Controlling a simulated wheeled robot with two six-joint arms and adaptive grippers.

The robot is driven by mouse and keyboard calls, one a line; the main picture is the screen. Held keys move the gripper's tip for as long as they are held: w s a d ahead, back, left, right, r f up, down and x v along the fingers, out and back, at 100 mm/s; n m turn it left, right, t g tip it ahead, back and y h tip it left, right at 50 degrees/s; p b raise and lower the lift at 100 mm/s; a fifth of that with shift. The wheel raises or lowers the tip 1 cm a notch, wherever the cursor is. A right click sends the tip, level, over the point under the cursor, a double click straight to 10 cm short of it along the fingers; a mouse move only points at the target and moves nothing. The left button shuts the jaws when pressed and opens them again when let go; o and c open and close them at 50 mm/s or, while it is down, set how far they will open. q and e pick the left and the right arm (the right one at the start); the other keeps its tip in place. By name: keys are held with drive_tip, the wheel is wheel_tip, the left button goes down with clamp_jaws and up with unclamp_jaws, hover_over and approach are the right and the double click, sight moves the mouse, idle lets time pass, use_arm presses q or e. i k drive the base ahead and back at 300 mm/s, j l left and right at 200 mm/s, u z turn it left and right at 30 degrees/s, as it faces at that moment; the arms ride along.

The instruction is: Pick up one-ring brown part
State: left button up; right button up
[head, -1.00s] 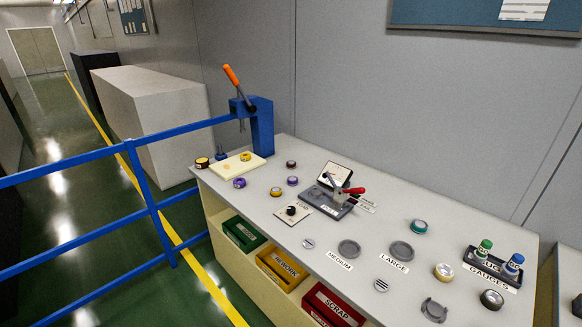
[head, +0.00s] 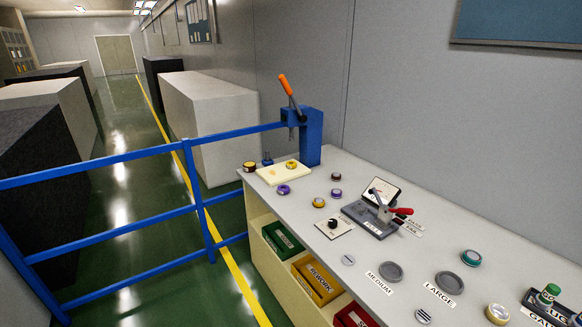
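In the head view, a small dark brown round part (head: 336,177) lies on the workbench (head: 400,225), towards the back, right of the blue press. Another dark brown part (head: 249,167) with a yellowish band sits at the bench's far left corner, beside the pale press plate. The rings on the brown parts are too small to count surely. Neither of my grippers is in view.
A blue press (head: 311,137) with an orange handle stands at the bench's far end. Purple parts (head: 283,189), a yellow-topped part (head: 319,202) and a red-handled clamp fixture (head: 372,216) are on the bench. A blue railing (head: 190,165) stands left of it; green floor lies beyond.

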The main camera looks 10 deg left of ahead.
sight(336, 176)
drive_tip(key=i+j+z, duration=0.2)
drive_tip(key=i+j, duration=0.2)
drive_tip(key=j, duration=0.2)
drive_tip(key=i+j+z, duration=0.2)
drive_tip(key=i+j, duration=0.15)
drive_tip(key=j, duration=0.3)
drive_tip(key=i+j+z, duration=0.1)
drive_tip(key=j, duration=0.2)
drive_tip(key=i+j+z, duration=0.1)
drive_tip(key=j, duration=0.25)
drive_tip(key=i, duration=0.1)
